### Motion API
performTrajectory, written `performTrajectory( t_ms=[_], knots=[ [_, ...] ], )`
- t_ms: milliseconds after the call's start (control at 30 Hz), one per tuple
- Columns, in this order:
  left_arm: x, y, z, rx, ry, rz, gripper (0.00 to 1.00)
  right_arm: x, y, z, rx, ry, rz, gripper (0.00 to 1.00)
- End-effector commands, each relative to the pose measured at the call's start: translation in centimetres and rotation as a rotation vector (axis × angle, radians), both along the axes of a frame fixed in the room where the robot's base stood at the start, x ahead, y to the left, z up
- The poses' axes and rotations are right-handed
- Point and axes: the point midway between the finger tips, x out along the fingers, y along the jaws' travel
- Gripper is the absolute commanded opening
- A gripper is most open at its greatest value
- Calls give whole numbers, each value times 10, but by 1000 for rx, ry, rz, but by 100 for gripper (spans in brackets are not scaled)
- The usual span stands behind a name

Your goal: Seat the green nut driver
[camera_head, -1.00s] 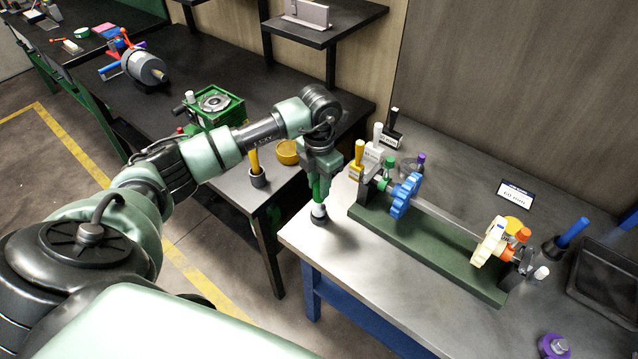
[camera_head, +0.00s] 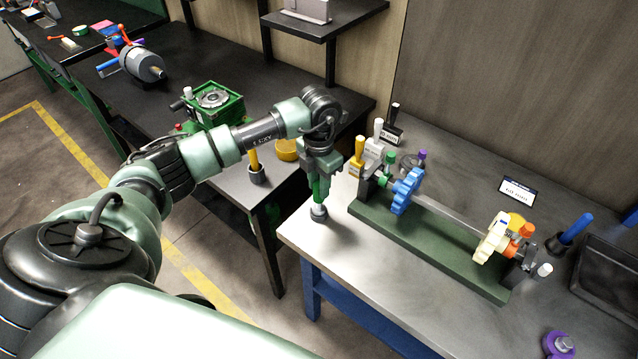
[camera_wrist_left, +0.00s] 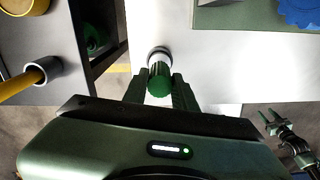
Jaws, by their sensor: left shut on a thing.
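The green nut driver (camera_head: 318,188) stands upright at the left corner of the grey bench. Its green handle also shows in the left wrist view (camera_wrist_left: 160,80). My left gripper (camera_head: 319,180) points down and is shut on the handle. Below the handle is a small grey, dark-based round socket (camera_head: 319,213) on the bench top. The driver's lower end is at this socket, in line with it; how deep it sits is hidden. In the left wrist view a pale and dark ring surrounds the driver's far end. What looks like my right gripper (camera_wrist_left: 272,120) is small at lower right.
A green fixture base (camera_head: 430,247) with a blue gear (camera_head: 406,192) and a cream gear (camera_head: 491,240) lies right of the gripper. A yellow-handled tool (camera_head: 255,160) stands in a holder on the black table. A dark tray (camera_head: 605,275) is far right.

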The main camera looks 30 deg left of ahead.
Motion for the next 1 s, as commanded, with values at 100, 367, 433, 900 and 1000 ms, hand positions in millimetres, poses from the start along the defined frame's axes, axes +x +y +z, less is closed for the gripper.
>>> performTrajectory(
  t_ms=[100, 367, 433, 900, 1000],
  knots=[
    [0, 0, -5, 0, -1, 0, 0, 0, -1, -5, -2, 0, 1, 47],
    [0, 0, -12, -1, -2, 0, 0, 0, -3, -11, -3, 0, 2, 47],
    [1, 0, -13, -1, -2, 0, 0, 0, -3, -12, -3, 0, 2, 47],
    [0, 0, -13, 0, -1, 0, 52, 0, -3, -11, -3, 0, 1, 47],
    [0, 0, -13, 0, -1, 0, 52, 0, -3, -11, -3, 0, 1, 47]
  ],
)
